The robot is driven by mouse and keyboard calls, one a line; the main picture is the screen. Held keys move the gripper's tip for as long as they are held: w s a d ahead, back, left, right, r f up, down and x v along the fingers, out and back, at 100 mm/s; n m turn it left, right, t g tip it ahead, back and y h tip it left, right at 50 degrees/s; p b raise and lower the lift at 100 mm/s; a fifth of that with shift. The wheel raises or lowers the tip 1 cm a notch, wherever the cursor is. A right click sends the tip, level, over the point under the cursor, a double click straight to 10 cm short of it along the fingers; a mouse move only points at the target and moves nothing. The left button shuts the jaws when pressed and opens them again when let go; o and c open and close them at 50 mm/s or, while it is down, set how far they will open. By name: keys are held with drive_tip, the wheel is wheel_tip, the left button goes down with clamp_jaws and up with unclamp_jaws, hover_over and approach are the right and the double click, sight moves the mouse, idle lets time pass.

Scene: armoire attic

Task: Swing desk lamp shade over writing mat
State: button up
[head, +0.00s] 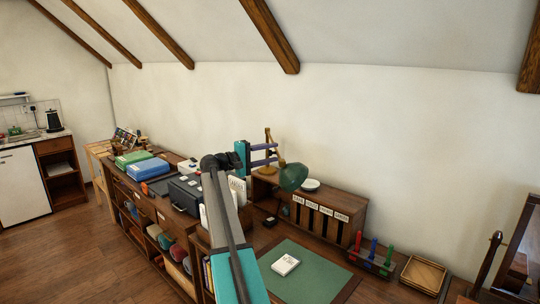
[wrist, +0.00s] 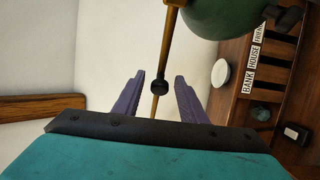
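The desk lamp has a thin brass-coloured arm and stand (head: 268,138) and a dark green shade (head: 293,177). It stands on the wooden desk organizer, and its shade hangs near the organizer's front left. The green writing mat (head: 312,274) lies on the desk, lower and nearer than the shade. My gripper (head: 278,153) is at the lamp, its purple fingers spread. In the wrist view my gripper (wrist: 160,78) has the lamp's rod and dark knob (wrist: 160,87) between its fingers, with gaps on both sides. The shade (wrist: 230,12) is at the top right there.
The organizer (head: 345,203) has labelled slots and a white dish (head: 311,185) on top. A rack of coloured stamps (head: 373,255) and a wicker tray (head: 423,274) stand at the right. A dark case (head: 186,193) stands left of my arm.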

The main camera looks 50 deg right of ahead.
drive_tip(key=shift+w+a, duration=0.1)
drive_tip(key=shift+a, duration=0.05)
drive_tip(key=b+v, duration=0.2)
drive_tip(key=v, duration=1.1)
drive_tip(key=shift+a+b, duration=0.3)
drive_tip(key=shift+b, duration=0.1)
